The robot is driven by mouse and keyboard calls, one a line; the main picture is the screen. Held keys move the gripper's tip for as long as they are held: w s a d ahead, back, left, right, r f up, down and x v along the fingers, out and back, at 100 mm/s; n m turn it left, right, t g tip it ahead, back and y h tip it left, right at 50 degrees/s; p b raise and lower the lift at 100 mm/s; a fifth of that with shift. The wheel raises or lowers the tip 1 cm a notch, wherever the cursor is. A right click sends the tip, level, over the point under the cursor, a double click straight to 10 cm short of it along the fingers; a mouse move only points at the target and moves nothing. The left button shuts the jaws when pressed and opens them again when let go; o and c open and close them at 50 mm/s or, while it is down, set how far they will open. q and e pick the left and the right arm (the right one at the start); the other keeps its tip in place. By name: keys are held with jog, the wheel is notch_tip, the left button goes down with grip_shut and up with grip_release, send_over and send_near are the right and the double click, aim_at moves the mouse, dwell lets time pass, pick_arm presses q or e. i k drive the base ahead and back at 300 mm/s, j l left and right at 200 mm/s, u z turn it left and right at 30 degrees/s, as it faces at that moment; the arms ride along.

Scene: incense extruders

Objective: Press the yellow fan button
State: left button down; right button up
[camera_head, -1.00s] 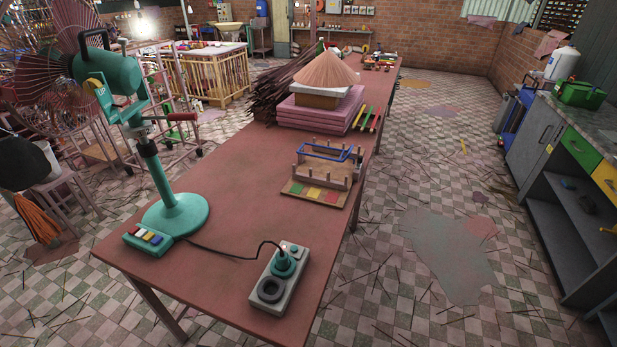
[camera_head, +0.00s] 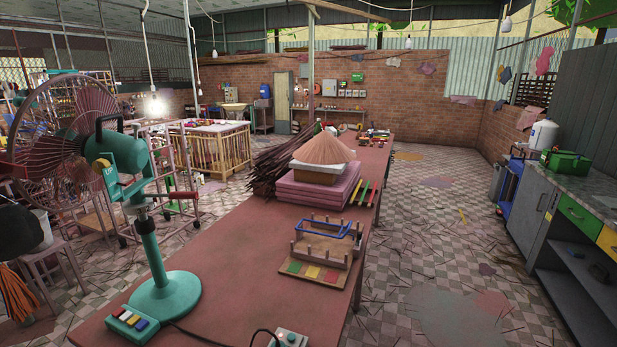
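A teal desk fan (camera_head: 150,240) stands upright at the left front of the red-brown table. Its teal control box (camera_head: 128,330) sits at the foot of the round base, near the table edge. A row of small coloured buttons runs along the box. The buttons are small and I cannot tell whether any is pressed. Neither of my grippers shows in the head view.
A power strip (camera_head: 289,338) is partly cut off at the bottom edge. A wooden rack (camera_head: 322,255), pink stack (camera_head: 315,190) and cone-shaped hat (camera_head: 324,149) stand farther back on the table (camera_head: 235,275). The tabletop between fan and rack is clear.

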aim_at(136, 319)
jog(key=u, duration=1.3)
